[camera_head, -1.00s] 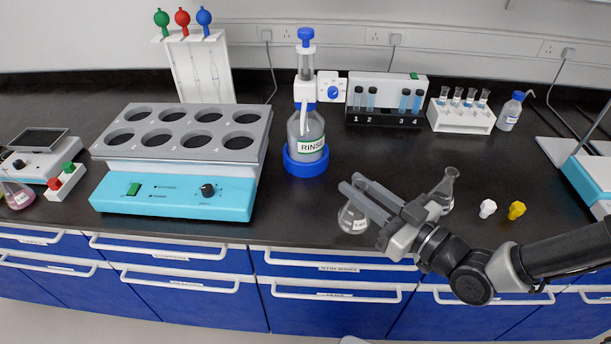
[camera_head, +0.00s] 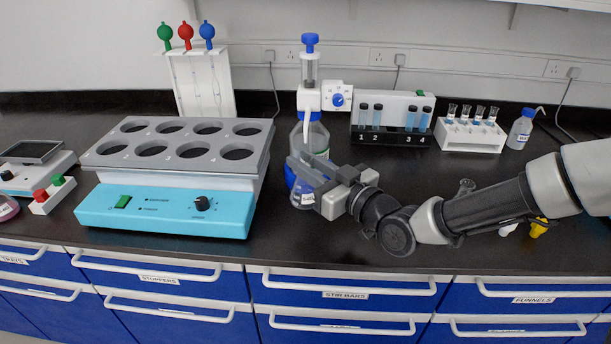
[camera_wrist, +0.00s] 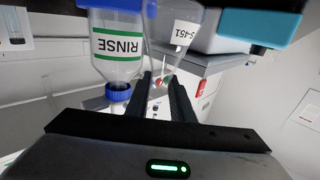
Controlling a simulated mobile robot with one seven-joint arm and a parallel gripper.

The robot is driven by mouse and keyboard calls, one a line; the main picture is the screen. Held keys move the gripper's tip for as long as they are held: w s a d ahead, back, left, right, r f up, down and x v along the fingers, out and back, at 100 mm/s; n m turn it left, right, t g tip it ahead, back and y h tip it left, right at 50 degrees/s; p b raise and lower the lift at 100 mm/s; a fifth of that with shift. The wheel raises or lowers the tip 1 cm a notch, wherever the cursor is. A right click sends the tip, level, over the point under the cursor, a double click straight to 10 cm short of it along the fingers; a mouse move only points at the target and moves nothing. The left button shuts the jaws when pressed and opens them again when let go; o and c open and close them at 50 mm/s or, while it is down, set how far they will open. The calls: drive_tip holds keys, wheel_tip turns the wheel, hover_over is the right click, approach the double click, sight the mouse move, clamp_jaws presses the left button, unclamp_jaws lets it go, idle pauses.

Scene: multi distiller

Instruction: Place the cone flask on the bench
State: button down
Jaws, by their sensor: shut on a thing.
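My gripper (camera_head: 303,173) is shut on the cone flask (camera_head: 301,197), a clear conical glass with a white label. It is in front of the RINSE bottle (camera_head: 312,135) in the head view. In the wrist view the flask (camera_wrist: 180,50), labelled S-451, is between my two dark fingers (camera_wrist: 162,85), beside the RINSE bottle. The head view does not show clearly whether the flask's base touches the black bench (camera_head: 270,240). My fingers hide its upper part.
The turquoise eight-well unit (camera_head: 165,212) stands to the left. A second glass flask (camera_head: 466,186) and white and yellow stoppers (camera_head: 538,228) are partly behind my arm. Tube racks (camera_head: 470,137) line the back. Bare bench lies in front of my gripper.

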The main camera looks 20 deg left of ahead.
drive_tip(key=shift+f+b, duration=0.35)
drive_tip(key=shift+f, duration=1)
drive_tip(key=shift+f, duration=0.15)
drive_tip(key=c, duration=1.5)
unclamp_jaws()
drive_tip(key=shift+c, duration=0.2)
drive_tip(key=shift+r, duration=0.2)
drive_tip(key=p+v, duration=0.2)
drive_tip(key=v, duration=1)
drive_tip(key=shift+p, duration=0.3)
